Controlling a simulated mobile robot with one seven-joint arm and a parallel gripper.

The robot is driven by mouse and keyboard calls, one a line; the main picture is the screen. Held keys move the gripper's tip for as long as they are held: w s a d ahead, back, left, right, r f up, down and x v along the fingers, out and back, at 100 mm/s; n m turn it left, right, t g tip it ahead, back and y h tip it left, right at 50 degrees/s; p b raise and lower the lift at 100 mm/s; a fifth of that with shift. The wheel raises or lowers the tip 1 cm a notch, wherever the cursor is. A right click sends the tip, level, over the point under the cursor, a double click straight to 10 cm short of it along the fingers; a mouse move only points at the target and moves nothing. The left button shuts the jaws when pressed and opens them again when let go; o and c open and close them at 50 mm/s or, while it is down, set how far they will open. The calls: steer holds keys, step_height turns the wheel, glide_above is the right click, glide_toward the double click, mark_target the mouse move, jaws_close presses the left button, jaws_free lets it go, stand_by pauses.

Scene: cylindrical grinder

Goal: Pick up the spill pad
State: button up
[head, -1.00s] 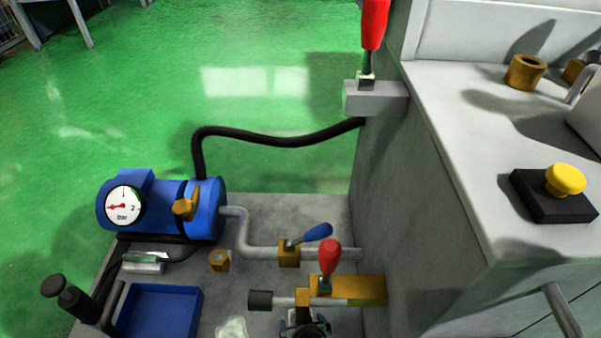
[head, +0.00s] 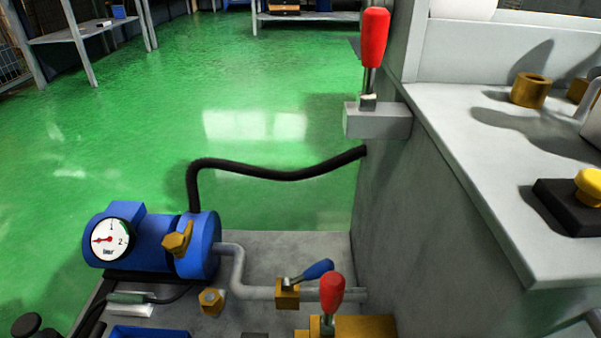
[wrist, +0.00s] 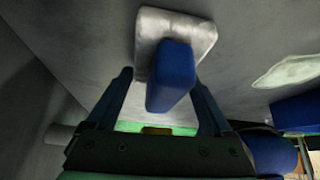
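The spill pad appears to be the pale grey, rounded pad (wrist: 150,30) with a blue block-shaped grip (wrist: 172,85), at the top centre of the wrist view. It lies against a grey surface. My gripper (wrist: 160,77) is open, with one finger on each side of the blue grip and gaps between the fingers and the grip. The grip stands out from the pad towards my palm.
A pale, glossy patch (wrist: 288,72) lies beside the pad. In the head view, a blue pump body with a gauge (head: 110,240), a grey pipe (head: 235,270), a blue-handled valve (head: 287,292) and a red lever (head: 332,293) crowd the ledge. The grey machine wall (head: 440,220) rises at right.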

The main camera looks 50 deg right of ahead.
steer(key=c, duration=0.8)
steer(key=shift+r, duration=0.2)
